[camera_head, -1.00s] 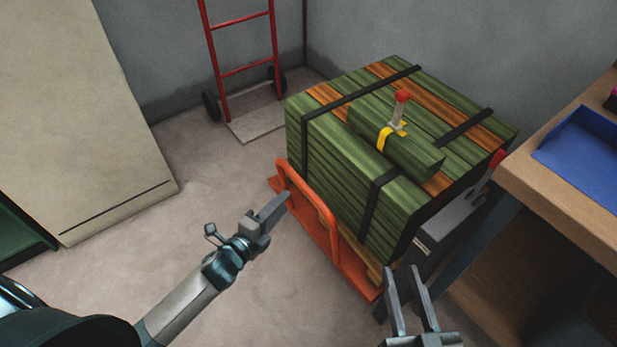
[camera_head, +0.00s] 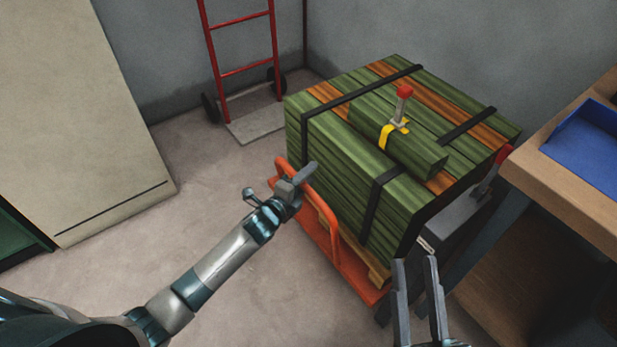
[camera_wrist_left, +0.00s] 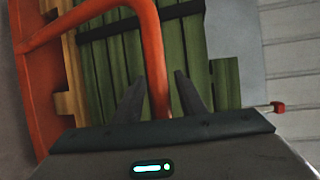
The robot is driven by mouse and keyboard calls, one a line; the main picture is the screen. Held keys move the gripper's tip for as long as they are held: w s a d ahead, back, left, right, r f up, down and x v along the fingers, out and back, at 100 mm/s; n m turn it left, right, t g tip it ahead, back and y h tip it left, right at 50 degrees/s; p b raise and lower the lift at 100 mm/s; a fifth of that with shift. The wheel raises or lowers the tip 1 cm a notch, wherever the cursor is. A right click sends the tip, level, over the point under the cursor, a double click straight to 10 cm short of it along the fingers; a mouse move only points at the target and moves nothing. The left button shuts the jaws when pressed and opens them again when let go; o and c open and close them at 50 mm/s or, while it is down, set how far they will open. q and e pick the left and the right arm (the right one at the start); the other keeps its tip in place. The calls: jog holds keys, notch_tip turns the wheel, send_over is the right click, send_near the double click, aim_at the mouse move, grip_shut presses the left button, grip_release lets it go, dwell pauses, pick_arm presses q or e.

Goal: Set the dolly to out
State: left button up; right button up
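The orange dolly (camera_head: 334,238) stands under a strapped stack of green and brown boards (camera_head: 345,165), its bent tube handle on the near left side. My left gripper (camera_head: 309,176) is at the upper part of that handle. In the left wrist view the handle tube (camera_wrist_left: 152,50) runs between the two fingers (camera_wrist_left: 158,98), which are apart with a gap beside the tube. My right gripper (camera_head: 418,275) is open and empty in front of the stack's near corner, left of the workbench.
A wooden workbench (camera_head: 555,195) with a blue tray (camera_head: 590,145) stands close on the right. A grey unit with a red-knobbed lever (camera_head: 490,172) sits between bench and stack. A red hand truck (camera_head: 245,72) is behind. The floor (camera_head: 150,240) at left is clear.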

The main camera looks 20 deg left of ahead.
pick_arm(q)
jog(key=shift+w, duration=0.15)
grip_shut()
